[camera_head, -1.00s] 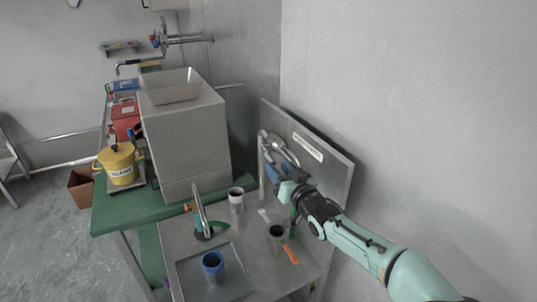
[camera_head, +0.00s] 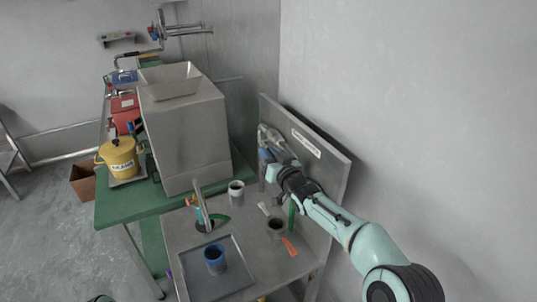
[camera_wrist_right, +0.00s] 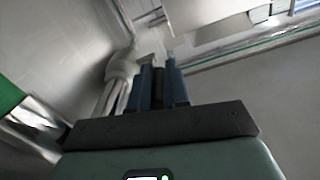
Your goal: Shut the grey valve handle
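The grey metal valve fitting (camera_head: 274,138) is on the panel side behind the bench, just beyond my right gripper. Its handle cannot be clearly told apart from its body in the head view. My right gripper (camera_head: 266,157) has blue fingers close against the lower part of the fitting. In the right wrist view, a rounded grey metal part (camera_wrist_right: 122,68) lies left of my right gripper's blue fingers (camera_wrist_right: 160,68). The fingers are near each other with a narrow dark gap, and I cannot tell whether anything is between them.
A tall metal grinder box (camera_head: 187,135) stands on the green table (camera_head: 125,205) to the left. A grey upright panel (camera_head: 325,170) is behind my right arm. The bench holds a blue cup (camera_head: 214,258) on a tray (camera_head: 240,285), a white cup (camera_head: 236,190) and a dark cup (camera_head: 276,228).

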